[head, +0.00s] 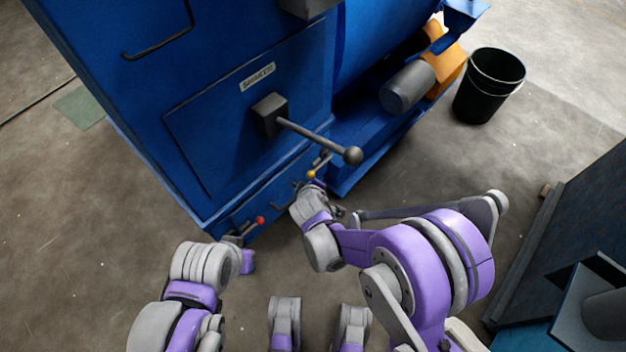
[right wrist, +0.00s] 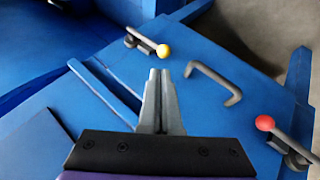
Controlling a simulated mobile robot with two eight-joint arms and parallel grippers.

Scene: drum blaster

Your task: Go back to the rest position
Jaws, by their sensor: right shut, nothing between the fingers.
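My right gripper (right wrist: 160,75) is shut and empty in the right wrist view. Its fingers point at the blue front of the machine, between a yellow-knobbed lever (right wrist: 163,50) and a red-knobbed lever (right wrist: 265,123). I cannot tell for sure how far off the surface the fingertips are. In the head view my right arm reaches to the machine's lower front, near the yellow knob (head: 311,174). My left arm is at the lower left, close to the red knob (head: 260,220). Its fingers are not clear there.
The blue machine (head: 190,110) fills the upper left, with a long ball-ended lever (head: 352,156) sticking out above my right arm. A U-shaped handle (right wrist: 215,80) is near the right fingers. A black bucket (head: 487,90) stands upper right. Dark blue equipment (head: 570,215) is at right.

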